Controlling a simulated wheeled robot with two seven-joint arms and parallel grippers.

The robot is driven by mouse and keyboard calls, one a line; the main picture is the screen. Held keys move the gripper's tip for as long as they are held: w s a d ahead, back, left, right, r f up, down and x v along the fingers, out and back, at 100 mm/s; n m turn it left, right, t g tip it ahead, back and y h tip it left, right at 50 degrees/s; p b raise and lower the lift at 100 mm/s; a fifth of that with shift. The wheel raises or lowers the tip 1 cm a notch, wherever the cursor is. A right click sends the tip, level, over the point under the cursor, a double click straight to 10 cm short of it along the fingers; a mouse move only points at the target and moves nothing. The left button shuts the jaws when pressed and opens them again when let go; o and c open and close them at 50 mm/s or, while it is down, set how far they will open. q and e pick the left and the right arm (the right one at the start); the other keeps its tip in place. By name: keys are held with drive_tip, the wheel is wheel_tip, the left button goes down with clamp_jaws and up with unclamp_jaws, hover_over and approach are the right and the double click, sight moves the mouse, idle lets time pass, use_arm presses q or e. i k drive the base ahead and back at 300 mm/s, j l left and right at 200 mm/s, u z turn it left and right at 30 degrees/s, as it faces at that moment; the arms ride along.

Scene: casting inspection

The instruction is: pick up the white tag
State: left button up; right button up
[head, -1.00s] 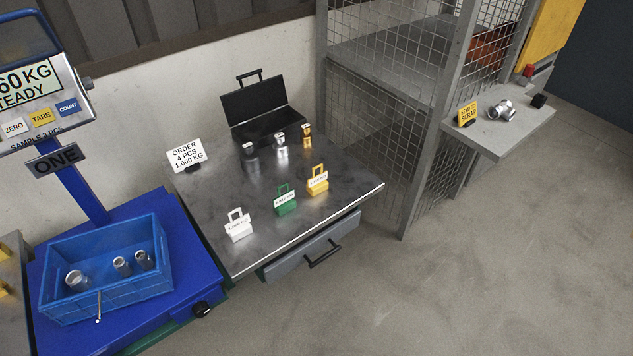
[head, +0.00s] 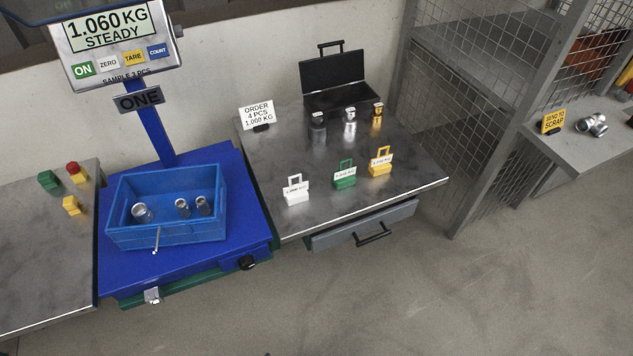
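The white tag (head: 296,191) stands upright near the front left of the metal table (head: 410,183). It is a small block with a loop handle on top and a printed label. A green tag (head: 344,176) and a yellow tag (head: 380,163) of the same shape stand in a row to its right. Neither of my grippers shows in the head view.
Left of the table is a blue scale (head: 185,262) bearing a blue crate (head: 167,231) with several metal castings. Behind the tags are an order sign (head: 257,114), three small weights (head: 350,120) and an open black case (head: 333,75). A drawer (head: 340,234) juts out below.

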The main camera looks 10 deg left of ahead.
sight(298, 193)
drive_tip(key=i+l+u, duration=0.25)
drive_tip(key=l, duration=0.25)
drive_tip(key=i+l+u, duration=0.1)
drive_tip(key=l+u, duration=0.2)
drive_tip(key=l, duration=0.2)
drive_tip(key=i+l+u, duration=0.1)
drive_tip(key=l+u, duration=0.15)
drive_tip(key=l, duration=0.25)
drive_tip(key=l+u, duration=0.25)
drive_tip(key=l, duration=0.35)
